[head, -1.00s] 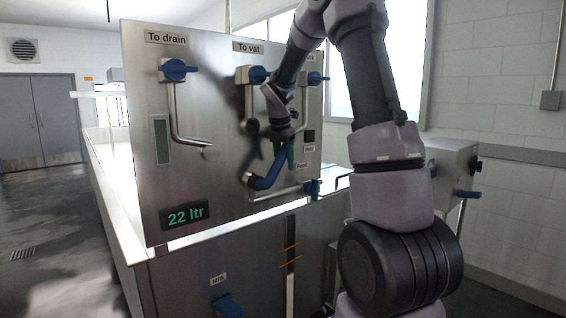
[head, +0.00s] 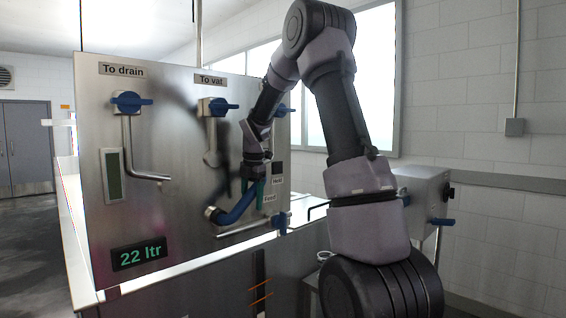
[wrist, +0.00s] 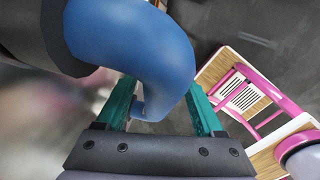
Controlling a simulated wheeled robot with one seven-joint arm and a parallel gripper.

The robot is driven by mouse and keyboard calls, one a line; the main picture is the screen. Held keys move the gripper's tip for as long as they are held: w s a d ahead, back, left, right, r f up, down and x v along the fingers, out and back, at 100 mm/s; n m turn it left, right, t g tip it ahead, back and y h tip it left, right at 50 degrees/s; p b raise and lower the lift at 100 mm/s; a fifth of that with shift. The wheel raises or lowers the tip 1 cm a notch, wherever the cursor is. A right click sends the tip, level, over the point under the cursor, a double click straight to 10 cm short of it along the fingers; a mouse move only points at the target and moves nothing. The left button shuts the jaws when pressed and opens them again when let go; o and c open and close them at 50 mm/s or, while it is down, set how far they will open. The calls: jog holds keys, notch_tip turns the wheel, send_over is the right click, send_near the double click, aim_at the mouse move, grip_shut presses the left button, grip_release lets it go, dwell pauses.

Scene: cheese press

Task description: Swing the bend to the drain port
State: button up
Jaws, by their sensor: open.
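The bend (head: 232,212) is a blue curved pipe on the steel panel in the head view. Its lower left end has a metal ring against the panel, and its other end runs up right to my gripper (head: 261,192). In the wrist view the bend (wrist: 145,40) passes above and between the teal fingers of my gripper (wrist: 160,112), which stand apart; contact is unclear. The drain port (head: 163,178) is the open end of the bent pipe below the "To drain" label (head: 122,69). It is up and left of the bend, apart from it.
The "To vat" pipe (head: 211,135) ends above the bend's ring. A feed pipe (head: 245,228) with a blue valve (head: 282,223) is below. Blue handles top the drain (head: 131,101) and vat (head: 217,107) pipes. The panel between drain port and bend looks clear.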

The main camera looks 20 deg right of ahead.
jog(key=shift+w+d+f, duration=0.1)
jog(key=shift+d+f, duration=0.1)
jog(key=shift+f, duration=0.1)
jog(key=shift+y, duration=0.3)
jog(key=r, duration=0.3)
jog(key=s+r, duration=0.1)
jog(key=r, duration=0.6)
jog(key=shift+s+d, duration=0.15)
jog(key=shift+d, duration=0.2)
jog(key=s+a+r+m+t, duration=0.2)
jog(key=s+r+m, duration=0.1)
jog(key=s+m, duration=0.8)
jog(key=s+a+r+m+t, duration=0.2)
jog(key=s+r+m, duration=0.1)
jog(key=s+m, duration=0.9)
jog(key=shift+s+a+m+y, duration=0.15)
jog(key=shift+s+m+y, duration=0.2)
jog(key=shift+s, duration=1.15)
